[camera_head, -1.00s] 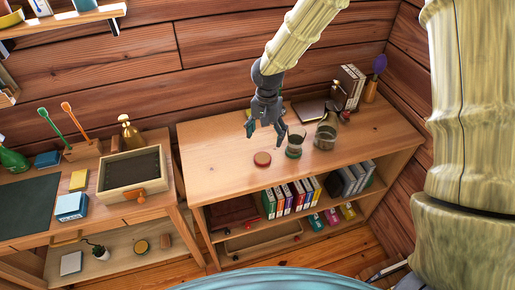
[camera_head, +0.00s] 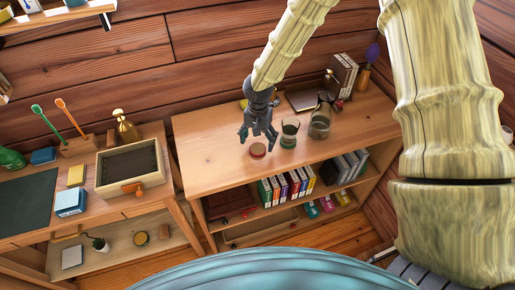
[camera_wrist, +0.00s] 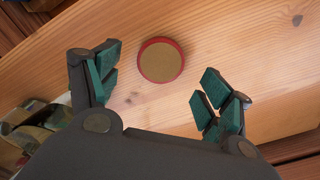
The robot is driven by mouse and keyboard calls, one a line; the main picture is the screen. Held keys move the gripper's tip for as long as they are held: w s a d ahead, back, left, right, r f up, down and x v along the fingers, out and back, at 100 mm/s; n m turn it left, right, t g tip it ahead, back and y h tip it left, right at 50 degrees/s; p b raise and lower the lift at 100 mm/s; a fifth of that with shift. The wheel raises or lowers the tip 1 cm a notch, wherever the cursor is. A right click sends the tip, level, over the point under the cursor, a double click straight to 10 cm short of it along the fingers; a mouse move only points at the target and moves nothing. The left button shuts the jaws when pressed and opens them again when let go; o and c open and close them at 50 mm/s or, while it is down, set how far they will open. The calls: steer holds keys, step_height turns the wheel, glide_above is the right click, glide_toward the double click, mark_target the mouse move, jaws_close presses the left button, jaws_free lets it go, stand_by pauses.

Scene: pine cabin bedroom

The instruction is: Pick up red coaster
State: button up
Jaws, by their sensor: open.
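The red coaster (camera_head: 258,150) is a small round disc with a tan top and red rim. It lies flat on the wooden cabinet top, near the front edge. In the wrist view the coaster (camera_wrist: 160,61) is fully visible, beyond and between my fingertips. My gripper (camera_head: 258,137) is open and empty, above and just behind the coaster in the head view. In the wrist view its green-padded fingers (camera_wrist: 159,82) are spread wide, apart from the coaster.
A glass with a green base (camera_head: 289,133) stands just right of the coaster, with a larger glass jar (camera_head: 320,122) beyond it. Books (camera_head: 345,72) stand at the back right. The cabinet top (camera_head: 205,145) is clear on the left. A wooden tray (camera_head: 112,186) sits on the left desk.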

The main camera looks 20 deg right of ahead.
mark_target(258, 148)
steer(key=shift+a+f+p, duration=0.1)
steer(key=shift+f+p, duration=0.4)
steer(key=shift+f, duration=1.15)
steer(key=shift+s, duration=0.1)
steer(key=c, duration=1.1)
